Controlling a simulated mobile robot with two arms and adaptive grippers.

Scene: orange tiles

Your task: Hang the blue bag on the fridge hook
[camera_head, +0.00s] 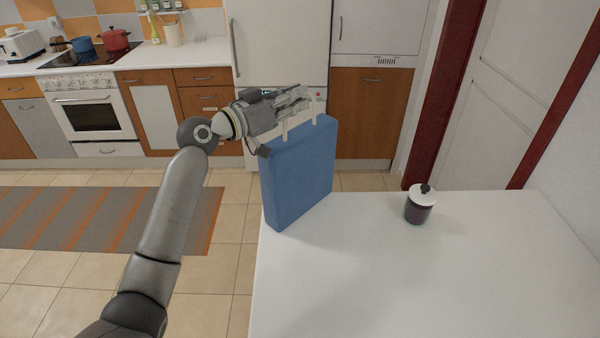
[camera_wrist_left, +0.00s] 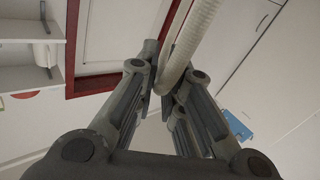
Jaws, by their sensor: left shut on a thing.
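The blue bag (camera_head: 300,175) is upright at the table's far left corner in the head view. I cannot tell whether its base touches the table. My left gripper (camera_head: 300,98) is just above the bag's top, shut on its pale handle (camera_head: 314,108). In the left wrist view the thick whitish handle (camera_wrist_left: 190,40) runs between the fingers of the left gripper (camera_wrist_left: 165,85), and a small blue patch shows at the right. The white fridge (camera_head: 280,42) stands behind the bag. I cannot make out a hook on it. My right gripper is not in view.
The white table (camera_head: 400,285) is mostly clear. A dark jar with a white lid (camera_head: 420,204) stands on it, right of the bag. A stove (camera_head: 92,115) and cabinets line the back. Tiled floor and a striped rug (camera_head: 110,218) lie open at left.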

